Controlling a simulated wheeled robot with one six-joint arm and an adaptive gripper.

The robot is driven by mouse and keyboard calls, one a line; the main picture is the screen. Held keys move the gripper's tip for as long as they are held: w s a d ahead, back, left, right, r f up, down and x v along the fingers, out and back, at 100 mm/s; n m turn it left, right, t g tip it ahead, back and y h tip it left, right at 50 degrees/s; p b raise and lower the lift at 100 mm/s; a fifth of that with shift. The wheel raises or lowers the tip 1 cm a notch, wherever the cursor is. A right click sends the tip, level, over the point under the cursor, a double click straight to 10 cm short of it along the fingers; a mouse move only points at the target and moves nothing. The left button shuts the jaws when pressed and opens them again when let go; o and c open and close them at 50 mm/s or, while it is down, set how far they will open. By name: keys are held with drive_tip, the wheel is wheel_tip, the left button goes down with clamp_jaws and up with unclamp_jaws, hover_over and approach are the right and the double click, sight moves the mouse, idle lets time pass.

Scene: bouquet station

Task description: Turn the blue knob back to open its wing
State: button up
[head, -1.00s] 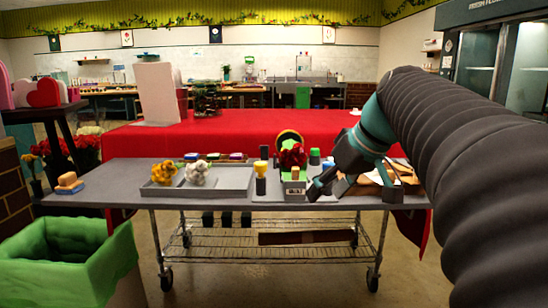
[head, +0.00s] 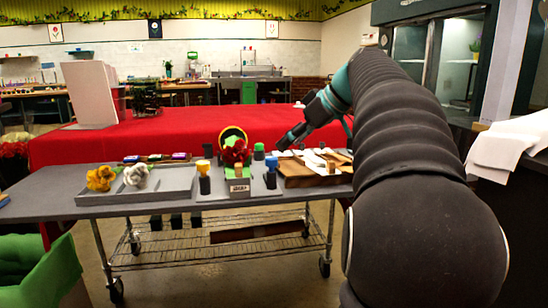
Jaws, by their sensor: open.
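My gripper (head: 290,138) is open and empty, reaching down and left from the right. Its fingertips are above and a little right of the blue knob in the picture, apart from it. A yellow-topped knob (head: 203,168) stands left of the bouquet, and a green-topped one (head: 258,149) stands behind.
A grey tray (head: 160,190) with a yellow and a white flower is on the left. A brown wooden tray (head: 300,178) with papers is on the right. A red-covered table (head: 180,134) stands behind. A green-lined bin (head: 45,270) is at lower left.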

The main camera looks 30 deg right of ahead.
sight(273, 158)
drive_tip(key=x, duration=0.7)
drive_tip(key=shift+s, duration=0.1)
drive_tip(key=shift+c, duration=0.3)
clamp_jaws()
